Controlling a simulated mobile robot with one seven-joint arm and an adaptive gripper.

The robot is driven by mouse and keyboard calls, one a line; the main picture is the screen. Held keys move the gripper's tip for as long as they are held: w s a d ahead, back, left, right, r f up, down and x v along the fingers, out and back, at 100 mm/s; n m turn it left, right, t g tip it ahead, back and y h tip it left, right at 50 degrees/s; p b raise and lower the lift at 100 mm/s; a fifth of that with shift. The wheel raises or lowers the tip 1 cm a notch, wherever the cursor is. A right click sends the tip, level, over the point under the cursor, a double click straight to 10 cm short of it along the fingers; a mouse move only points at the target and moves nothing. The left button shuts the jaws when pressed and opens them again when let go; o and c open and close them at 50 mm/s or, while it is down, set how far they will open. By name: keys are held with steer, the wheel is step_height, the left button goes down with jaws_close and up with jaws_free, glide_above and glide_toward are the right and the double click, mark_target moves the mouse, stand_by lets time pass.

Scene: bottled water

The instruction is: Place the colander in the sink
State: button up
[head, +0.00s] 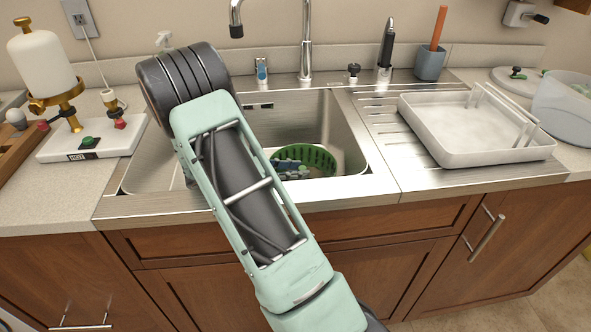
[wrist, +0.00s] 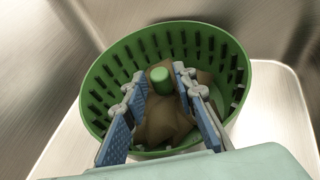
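The green slotted colander (head: 318,157) is inside the sink basin (head: 345,125), low down, partly hidden by my arm and gripper in the head view. In the wrist view the colander (wrist: 97,66) fills the middle, with steel sink surfaces around it. A crumpled-looking brown thing (wrist: 160,122) and a small green cylinder (wrist: 160,76) show inside its rim. My gripper (wrist: 160,88) is over the colander's inside, its two blue-and-grey fingers spread on either side of the green cylinder. The fingers look open; I cannot tell whether they touch the brown thing. In the head view my gripper (head: 289,170) is small beside the colander.
A white tray (head: 455,150) lies on the drainboard at right. The faucet (head: 306,50) rises behind the basin. A white-and-gold device (head: 92,145) occupies the left counter.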

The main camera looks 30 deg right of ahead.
steer(key=shift+o, duration=0.7)
steer(key=shift+r, duration=0.1)
steer(key=shift+a+r, duration=0.1)
steer(key=shift+a, duration=0.1)
steer(key=p+v, duration=0.1)
steer(key=v, duration=1)
steer(key=shift+a+p, duration=0.35)
steer(key=shift+p, duration=0.05)
